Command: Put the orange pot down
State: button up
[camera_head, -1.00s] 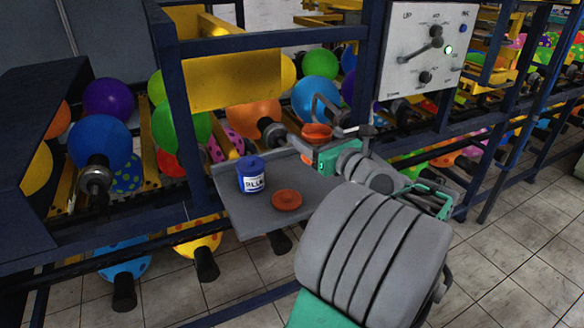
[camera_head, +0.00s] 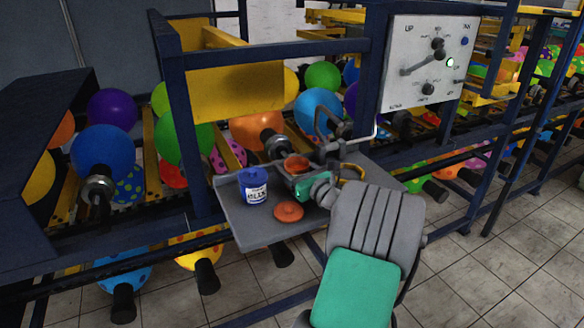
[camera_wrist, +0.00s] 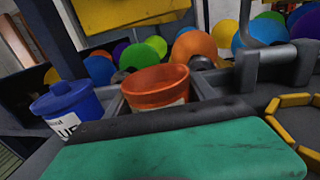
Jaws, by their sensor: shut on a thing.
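The orange pot (camera_head: 297,164) is in my gripper (camera_head: 308,183), low over the grey tray (camera_head: 232,207), right of the blue pot (camera_head: 253,187). In the wrist view the orange pot (camera_wrist: 156,86) is upright with its open top showing, and the finger hides its lower part. My gripper is shut on it. I cannot tell whether its base touches the tray. An orange lid (camera_head: 288,212) lies flat on the tray in front of the blue pot.
The blue pot also shows at the left of the wrist view (camera_wrist: 67,110). A grey bent bracket (camera_head: 326,118) and a yellow curved part (camera_head: 351,171) stand close to the gripper. A control panel (camera_head: 428,62) hangs at upper right. Balloons fill the rack behind.

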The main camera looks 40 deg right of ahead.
jog(key=shift+f, duration=0.15)
jog(key=o, duration=1.8)
jog(key=shift+s+r, duration=0.1)
jog(key=shift+r, duration=0.1)
jog(key=s, duration=0.4)
jog(key=s+a, duration=0.1)
jog(key=s, duration=0.6)
jog(key=shift+s+a+b, duration=0.3)
jog(key=shift+s+b, duration=0.05)
jog(key=shift+s, duration=0.05)
